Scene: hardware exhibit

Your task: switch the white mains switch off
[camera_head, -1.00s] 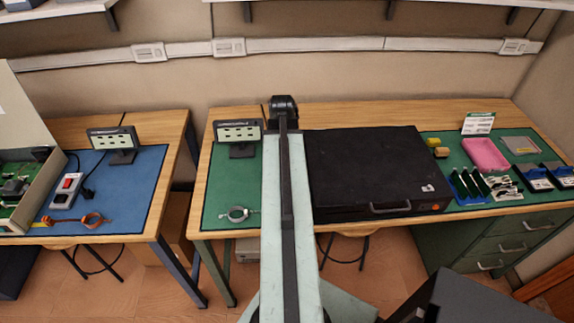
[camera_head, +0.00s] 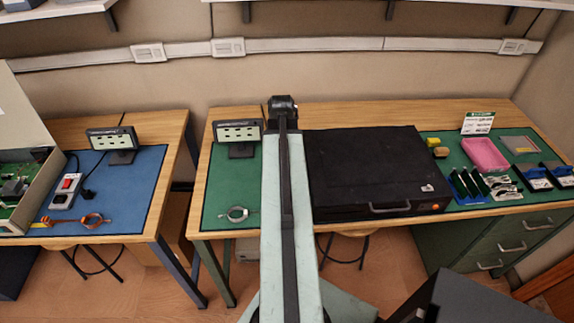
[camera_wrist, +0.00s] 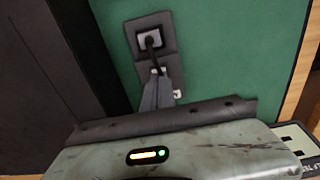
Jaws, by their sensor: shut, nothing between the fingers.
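In the wrist view a grey unit (camera_wrist: 136,36) lies on the green mat beside the black case. It has a white square socket (camera_wrist: 149,37) with a black plug and cord at its top. A small white part (camera_wrist: 178,95) shows at its lower end, partly covered by my gripper (camera_wrist: 159,74); I cannot tell whether it is the mains switch or how it is set. My gripper is shut and empty, its tips over the unit's lower half; contact is unclear. In the head view my arm hides this unit and my gripper.
The black case (camera_head: 365,165) fills the middle of the right bench. A display stand (camera_head: 238,132) and ring clamp (camera_head: 238,214) are left of my arm. A pink tray (camera_head: 485,154) is at right. A white power strip with a red switch (camera_head: 67,186) lies on the blue mat (camera_head: 130,190).

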